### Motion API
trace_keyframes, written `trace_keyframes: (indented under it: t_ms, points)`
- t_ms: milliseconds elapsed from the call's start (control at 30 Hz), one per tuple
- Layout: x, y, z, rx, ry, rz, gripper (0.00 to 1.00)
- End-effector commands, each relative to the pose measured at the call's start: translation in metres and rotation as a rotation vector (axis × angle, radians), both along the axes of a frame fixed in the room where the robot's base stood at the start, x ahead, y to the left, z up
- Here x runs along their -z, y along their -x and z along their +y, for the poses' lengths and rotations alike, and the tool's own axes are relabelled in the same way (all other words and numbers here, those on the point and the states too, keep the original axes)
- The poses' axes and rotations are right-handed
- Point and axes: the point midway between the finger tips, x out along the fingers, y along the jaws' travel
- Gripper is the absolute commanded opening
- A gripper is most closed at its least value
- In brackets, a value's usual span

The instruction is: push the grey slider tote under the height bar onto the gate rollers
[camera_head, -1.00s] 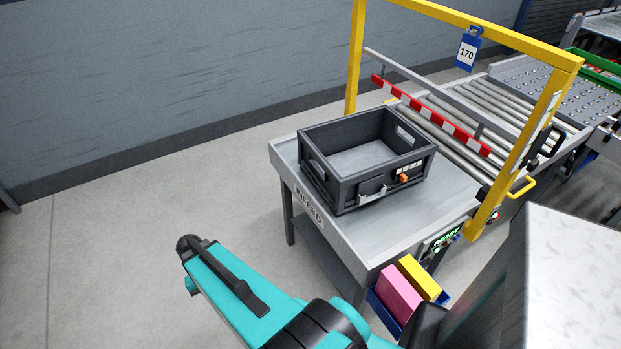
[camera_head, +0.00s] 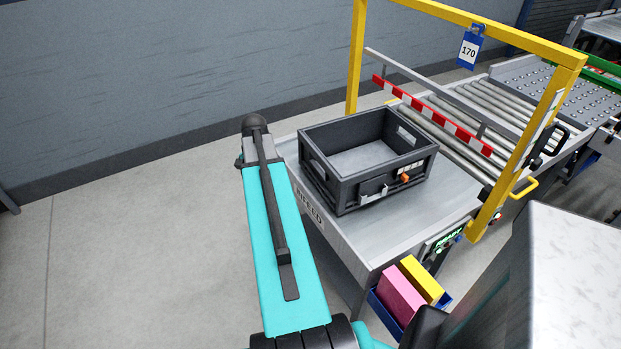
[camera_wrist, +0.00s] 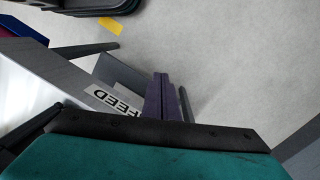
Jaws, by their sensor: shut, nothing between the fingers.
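The grey slider tote (camera_head: 342,165), an open dark grey bin, sits on the metal infeed table (camera_head: 375,245), in front of the gate. The red-and-white height bar (camera_head: 430,112) hangs across the yellow gate frame (camera_head: 355,60). The gate rollers (camera_head: 490,105) lie beyond the bar. My teal arm stands left of the tote and covers part of the table's left edge. In the wrist view my gripper (camera_wrist: 161,97) is shut and empty, near the table's FEED label (camera_wrist: 118,100). The tote does not show there. In the head view my fingers are hidden.
A blue bin (camera_head: 385,312) with pink and yellow blocks is fixed at the table's near end. A blue tag marked 170 (camera_head: 468,50) hangs from the gate's top beam. A green-edged tray (camera_head: 600,70) is far right. The floor at left is clear.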

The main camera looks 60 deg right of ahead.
Motion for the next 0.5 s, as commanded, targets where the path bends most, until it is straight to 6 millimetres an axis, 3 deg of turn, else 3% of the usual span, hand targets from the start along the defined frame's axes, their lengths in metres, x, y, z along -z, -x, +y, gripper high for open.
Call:
trace_keyframes:
  t_ms: [33, 200, 400, 500]
  points:
    - [-0.014, 0.008, -0.018, 0.054, 0.014, -0.009, 0.00]
    - [-0.060, 0.037, -0.063, 0.231, 0.050, -0.030, 0.00]
    - [-0.099, 0.068, -0.097, 0.382, 0.079, -0.047, 0.00]
    - [-0.109, 0.077, -0.104, 0.423, 0.086, -0.050, 0.00]
